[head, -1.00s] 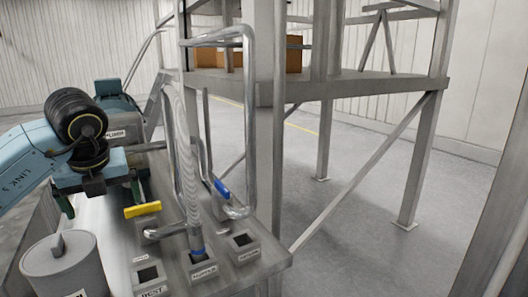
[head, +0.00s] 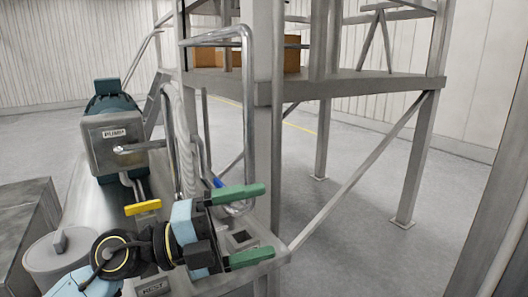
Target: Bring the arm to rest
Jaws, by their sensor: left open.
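My left arm comes in from the bottom left of the head view. Its gripper (head: 258,226) is open, with two green fingers pointing right, apart and with nothing between them. It is over the right end of the metal bench (head: 85,205), in front of the pipes. It hides part of the labelled sockets and most of the blue-handled valve (head: 217,183). The yellow valve handle (head: 142,207) shows just left of the gripper. My right gripper is not in view.
The pump (head: 118,140) stands at the back of the bench. A grey lidded pot (head: 58,252) stands at the front left. Bent metal pipes (head: 249,110) rise behind the gripper. A steel platform frame (head: 415,160) stands to the right, with open floor under it.

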